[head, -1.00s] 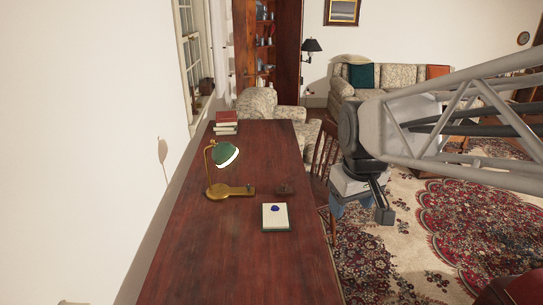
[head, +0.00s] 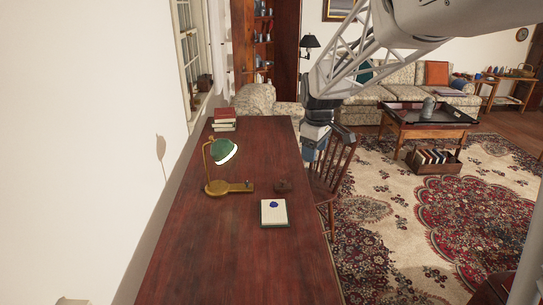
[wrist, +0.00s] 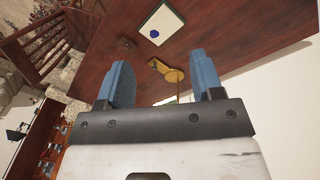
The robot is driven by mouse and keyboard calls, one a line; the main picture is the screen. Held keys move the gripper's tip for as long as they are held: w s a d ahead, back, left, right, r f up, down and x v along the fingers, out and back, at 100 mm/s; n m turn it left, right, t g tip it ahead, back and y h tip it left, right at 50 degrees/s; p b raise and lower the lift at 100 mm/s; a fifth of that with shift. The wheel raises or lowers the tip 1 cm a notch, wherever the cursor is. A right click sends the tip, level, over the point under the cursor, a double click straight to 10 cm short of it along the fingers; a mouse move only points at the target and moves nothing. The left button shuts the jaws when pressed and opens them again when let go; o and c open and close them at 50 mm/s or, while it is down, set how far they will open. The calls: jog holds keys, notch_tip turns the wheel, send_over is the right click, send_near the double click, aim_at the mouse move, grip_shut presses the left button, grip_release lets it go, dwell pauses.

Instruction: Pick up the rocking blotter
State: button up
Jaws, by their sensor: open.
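The rocking blotter looks to be the small dark brown block (head: 283,186) on the desk, right of the brass lamp base and behind the notepad. It also shows small in the wrist view (wrist: 126,43), up and left of the space between my fingers. My gripper (head: 311,155) hangs near the desk's right edge, behind and to the right of the blotter, apart from it. In the wrist view, its two blue fingers (wrist: 161,72) are spread with nothing between them.
The desk (head: 215,255) has clear wood in front. A green-shaded lamp (head: 222,152) stands left of the blotter; a notepad with a blue blob (head: 274,218) lies in front. Stacked books (head: 224,120) sit at the far end. A wooden chair (head: 333,165) stands at the right edge.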

jog(key=w+a+f+n, duration=0.1)
jog(key=w+f+n, duration=0.1)
jog(key=w+f, duration=0.45)
jog(key=w+a+f+n, duration=0.1)
jog(key=w+f+n, duration=0.2)
jog(key=w, duration=0.7)
jog(key=n+g, duration=0.1)
jog(key=n, duration=0.5)
send_over(283, 180)
notch_tip(283, 180, down, 17)
jog(key=shift+s+r, duration=0.1)
jog(key=shift+r, duration=0.1)
jog(key=shift+f, duration=0.1)
jog(key=shift+f, duration=1.2)
jog(key=shift+f, duration=0.15)
jog(key=shift+d+f, duration=0.1)
jog(key=shift+f, duration=2.35)
